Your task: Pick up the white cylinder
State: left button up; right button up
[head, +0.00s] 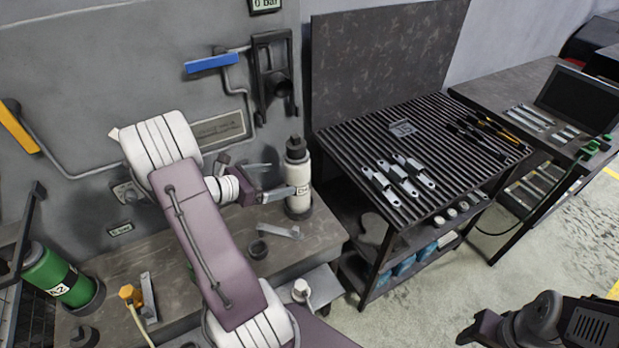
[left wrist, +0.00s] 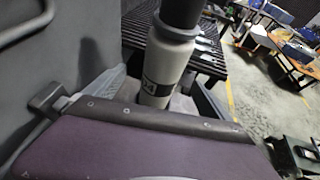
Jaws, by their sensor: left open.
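The white cylinder (head: 298,186) stands upright on the bench beside the wall, with a dark cap on top and a label low on its side. It also shows in the left wrist view (left wrist: 166,66), upper middle, its base hidden behind my gripper body. My left gripper (head: 281,179) is open just left of the cylinder, with its fingers pointing toward it. In the left wrist view the fingers (left wrist: 147,92) lie apart on either side of the cylinder's lower part; I cannot tell whether they touch it. Part of my right arm shows at the head view's bottom right; its jaws are unclear.
A slatted table (head: 440,130) with several brackets stands to the right.

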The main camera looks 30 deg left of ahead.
aim_at(297, 177)
pick_arm(q)
jog(key=x, duration=0.8)
jog(key=shift+d+f, duration=0.25)
jog(key=shift+f, duration=0.1)
jog(key=shift+s, duration=0.1)
grip_shut()
jog(key=shift+r, duration=0.15)
